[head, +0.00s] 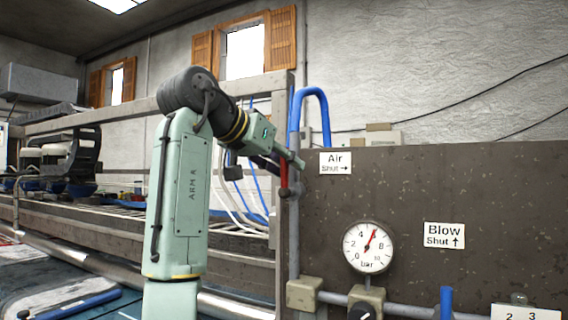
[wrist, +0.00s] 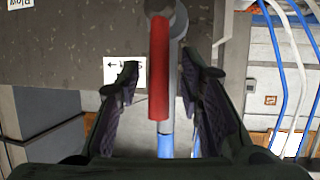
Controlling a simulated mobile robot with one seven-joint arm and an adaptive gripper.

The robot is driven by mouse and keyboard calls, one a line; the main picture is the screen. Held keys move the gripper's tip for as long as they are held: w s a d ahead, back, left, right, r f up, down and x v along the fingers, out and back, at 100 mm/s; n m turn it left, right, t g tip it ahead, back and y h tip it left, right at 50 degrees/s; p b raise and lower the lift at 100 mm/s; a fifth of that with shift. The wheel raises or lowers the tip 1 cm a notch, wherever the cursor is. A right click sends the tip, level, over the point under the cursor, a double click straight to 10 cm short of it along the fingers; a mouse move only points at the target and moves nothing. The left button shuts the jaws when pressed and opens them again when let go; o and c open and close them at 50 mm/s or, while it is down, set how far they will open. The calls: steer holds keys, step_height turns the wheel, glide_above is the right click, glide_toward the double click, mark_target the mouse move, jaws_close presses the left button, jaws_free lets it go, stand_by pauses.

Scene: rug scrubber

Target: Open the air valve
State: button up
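The air valve's red lever (head: 284,178) stands in line with the upright pipe, just left of the "Air Shut →" sign (head: 335,163). In the wrist view the red lever (wrist: 159,70) runs up the middle of the picture, between my two fingers. My gripper (head: 287,161) is at the lever in the head view and partly covers the valve. In the wrist view my gripper (wrist: 160,85) is open, with visible gaps between each finger and the lever. The valve body is hard to make out.
A dark speckled panel (head: 450,195) is right of the pipe, carrying a pressure gauge (head: 368,248) and a "Blow Shut ↑" sign (head: 444,236). A blue pipe (head: 323,105) bends above the valve. Blue and white hoses (head: 245,190) hang to its left.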

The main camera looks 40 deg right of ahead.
steer(key=v, duration=1.2)
steer(key=shift+r, duration=0.1)
steer(key=p+v, duration=0.1)
steer(key=v, duration=0.8)
steer(key=shift+a, duration=0.1)
